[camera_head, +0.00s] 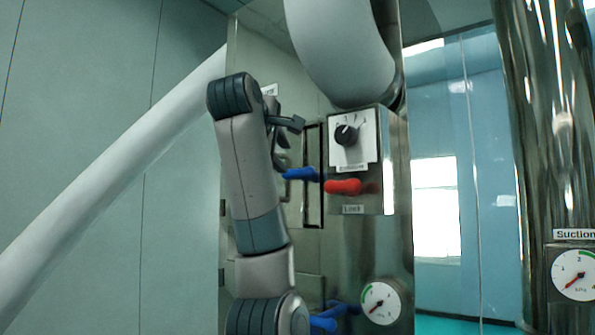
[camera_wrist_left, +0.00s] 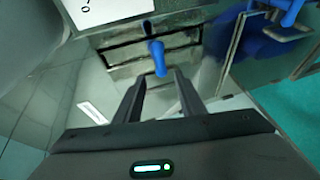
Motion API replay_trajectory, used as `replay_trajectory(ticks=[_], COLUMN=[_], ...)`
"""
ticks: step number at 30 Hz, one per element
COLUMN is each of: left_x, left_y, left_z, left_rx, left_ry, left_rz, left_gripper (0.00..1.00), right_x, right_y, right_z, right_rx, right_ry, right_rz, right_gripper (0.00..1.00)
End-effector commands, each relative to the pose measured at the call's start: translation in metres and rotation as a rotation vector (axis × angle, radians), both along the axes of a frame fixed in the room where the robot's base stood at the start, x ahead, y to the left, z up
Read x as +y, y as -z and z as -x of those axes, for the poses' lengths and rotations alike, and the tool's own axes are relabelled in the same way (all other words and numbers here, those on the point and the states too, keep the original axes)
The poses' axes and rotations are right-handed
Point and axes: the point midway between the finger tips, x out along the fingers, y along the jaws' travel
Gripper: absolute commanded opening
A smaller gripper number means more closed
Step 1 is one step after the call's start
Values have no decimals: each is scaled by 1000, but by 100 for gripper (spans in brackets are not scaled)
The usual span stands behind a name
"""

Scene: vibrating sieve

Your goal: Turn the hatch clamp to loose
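In the head view, a blue handle (camera_head: 300,173) and a red handle (camera_head: 343,187) stick out from a steel box, with a small label (camera_head: 353,209) below them. I cannot tell for sure which one is the hatch clamp. My left gripper (camera_head: 284,138) is close by, above and left of the blue handle, partly hidden by its own wrist. In the left wrist view, my left gripper (camera_wrist_left: 160,80) is open, and a blue handle (camera_wrist_left: 158,58) shows ahead between the fingertips, apart from them. My right gripper is not in view.
A black knob (camera_head: 346,135) on a white plate sits above the red handle. A gauge (camera_head: 381,302) and more blue parts (camera_head: 323,323) are lower down. Another gauge (camera_head: 575,275) labelled Suction stands at right. The wrist view shows another blue handle (camera_wrist_left: 287,8) at top right.

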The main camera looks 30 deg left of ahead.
Motion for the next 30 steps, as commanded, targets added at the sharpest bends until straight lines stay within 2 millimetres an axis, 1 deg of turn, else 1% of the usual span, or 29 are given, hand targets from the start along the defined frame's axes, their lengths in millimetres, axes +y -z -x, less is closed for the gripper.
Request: replay_trajectory(ticks=[1, 18, 24, 30], left_x=[3, 34, 42, 45], left_y=[-2, 16, 22, 25], left_z=[-8, -102, -125, -136], left_rx=[4, 5, 4, 2], left_ry=[-1, 0, -1, 0], left_rz=[1, 1, 1, 1], left_gripper=[36, 36, 36, 36], right_x=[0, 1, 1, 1], right_y=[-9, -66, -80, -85], right_z=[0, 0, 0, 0], right_rx=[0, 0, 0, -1], right_ry=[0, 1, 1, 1], right_rz=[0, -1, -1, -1], right_gripper=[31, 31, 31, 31])
